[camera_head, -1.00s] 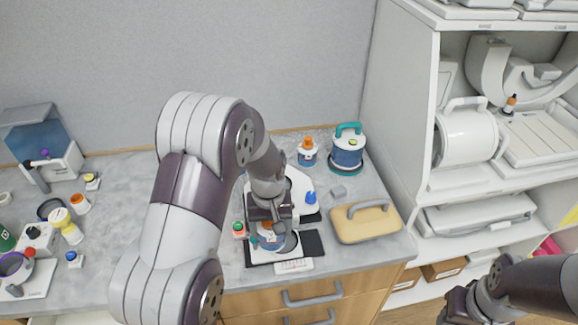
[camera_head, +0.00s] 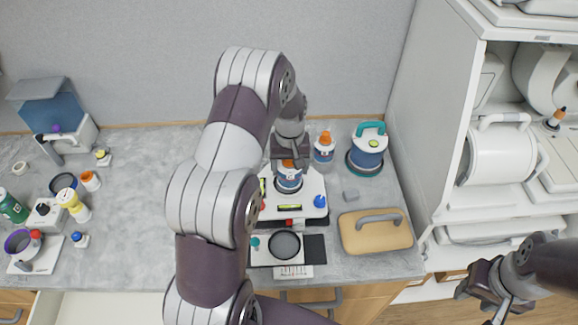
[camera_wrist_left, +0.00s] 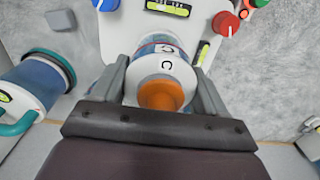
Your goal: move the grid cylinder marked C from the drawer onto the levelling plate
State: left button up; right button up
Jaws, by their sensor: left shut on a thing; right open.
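The grid cylinder marked C (camera_head: 289,180) is white and blue with an orange knob. Its letter C and knob show in the left wrist view (camera_wrist_left: 163,70). My left gripper (camera_head: 287,165) is shut on it, with a finger on each side. The white levelling plate (camera_head: 306,213) lies beneath, with a green bubble level, a blue knob and a red knob. I cannot tell whether the cylinder's base touches the plate. My right gripper (camera_head: 484,287) is open and empty at the lower right, away from the bench. An open drawer (camera_head: 95,308) shows at the lower left.
Another orange-topped cylinder (camera_head: 324,148) and a teal-handled canister (camera_head: 367,150) stand behind and right. A dark round disc (camera_head: 285,245) lies in front of the plate. A tan handled case (camera_head: 375,232) lies right. Bottles and instruments crowd the far left.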

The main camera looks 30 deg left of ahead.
pick_arm(q)
jog(key=shift+w+a+f, duration=0.3)
jog(key=shift+w+a, duration=0.05)
jog(key=shift+w, duration=0.15)
jog(key=shift+w+a+f, duration=0.3)
jog(key=shift+w+a, duration=0.05)
jog(key=shift+w, duration=0.1)
jog(key=shift+a+f+p, duration=0.1)
jog(key=shift+f+p, duration=0.2)
jog(key=shift+p, duration=0.3)
notch_tip(320, 180, down, 3)
jog(key=shift+f+p, duration=0.2)
jog(key=shift+p, duration=0.5)
jog(key=shift+w+f, duration=0.1)
jog(key=shift+f, duration=0.05)
jog(key=shift+f+b, duration=0.3)
jog(key=shift+b, duration=0.15)
jog(key=o, duration=1.3)
